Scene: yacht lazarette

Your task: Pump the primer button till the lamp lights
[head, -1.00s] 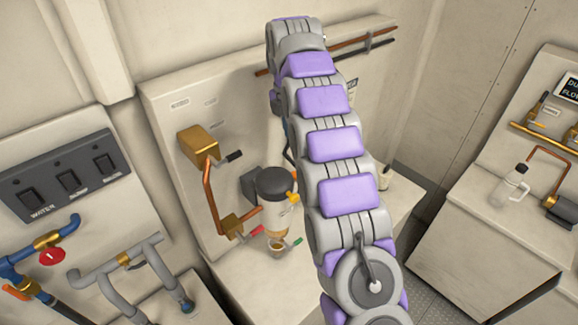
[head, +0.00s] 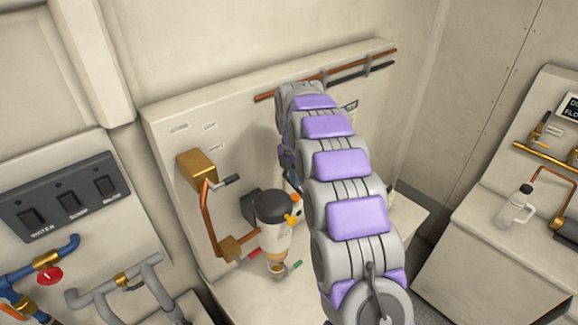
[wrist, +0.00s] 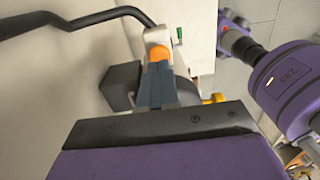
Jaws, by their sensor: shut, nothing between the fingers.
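The filter unit (head: 275,225), with a black cap and a pale body, is mounted on the back panel. An orange round part (head: 297,197) shows at its right side; it may be the primer button. In the wrist view, my gripper (wrist: 157,68) is shut and empty, its blue-grey fingers pointing at an orange round part (wrist: 158,53). The tips are at or very near it; contact cannot be told. The black cap (wrist: 185,92) is partly hidden behind my fingers. I cannot make out the lamp.
A yellow knob (head: 291,219) and a green-tipped lever (head: 294,266) are on the filter. A copper pipe (head: 211,222) and brass block (head: 196,170) stand left of it. A switch panel (head: 65,195) is at far left, a bottle (head: 516,207) on the right bench.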

